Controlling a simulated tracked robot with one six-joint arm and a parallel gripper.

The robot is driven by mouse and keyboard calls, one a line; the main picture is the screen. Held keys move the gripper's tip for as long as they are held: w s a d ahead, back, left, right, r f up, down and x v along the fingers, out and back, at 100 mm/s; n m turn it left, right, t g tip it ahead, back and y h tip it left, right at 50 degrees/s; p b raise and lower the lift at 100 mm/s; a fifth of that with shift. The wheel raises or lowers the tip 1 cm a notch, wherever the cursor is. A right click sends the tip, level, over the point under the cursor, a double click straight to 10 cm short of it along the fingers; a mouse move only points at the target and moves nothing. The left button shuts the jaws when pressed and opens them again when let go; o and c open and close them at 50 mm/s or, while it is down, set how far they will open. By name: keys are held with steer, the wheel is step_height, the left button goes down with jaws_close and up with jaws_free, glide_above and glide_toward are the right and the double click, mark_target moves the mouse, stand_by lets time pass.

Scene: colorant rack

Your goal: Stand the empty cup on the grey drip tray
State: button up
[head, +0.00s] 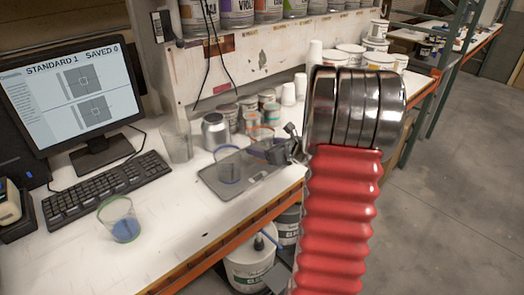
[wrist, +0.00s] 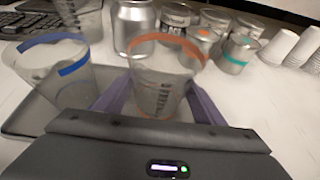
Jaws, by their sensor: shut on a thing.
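A clear cup with an orange band (wrist: 165,80) and dark graduation marks is between the purple fingers of my gripper (wrist: 157,100). It looks empty and roughly upright. In the head view its orange rim (head: 262,131) shows by the gripper (head: 270,151), at the back of the grey drip tray (head: 214,183). The cup's base is hidden, so I cannot tell whether it touches the tray. A clear cup with a blue band (head: 228,165) stands on the tray, left of the held cup; it also shows in the wrist view (wrist: 68,85).
A cup with a green rim and blue contents (head: 121,222) stands at the front left, near the keyboard (head: 105,187). A clear cup stack (head: 178,142) and a metal can (head: 215,131) stand behind the tray. Small cans and white cups (head: 288,94) stand farther back.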

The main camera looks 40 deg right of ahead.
steer(key=shift+f, duration=0.7)
steer(key=shift+f, duration=0.1)
steer(key=o, duration=1.1)
steer(key=v, duration=1.2)
steer(key=shift+s, duration=0.15)
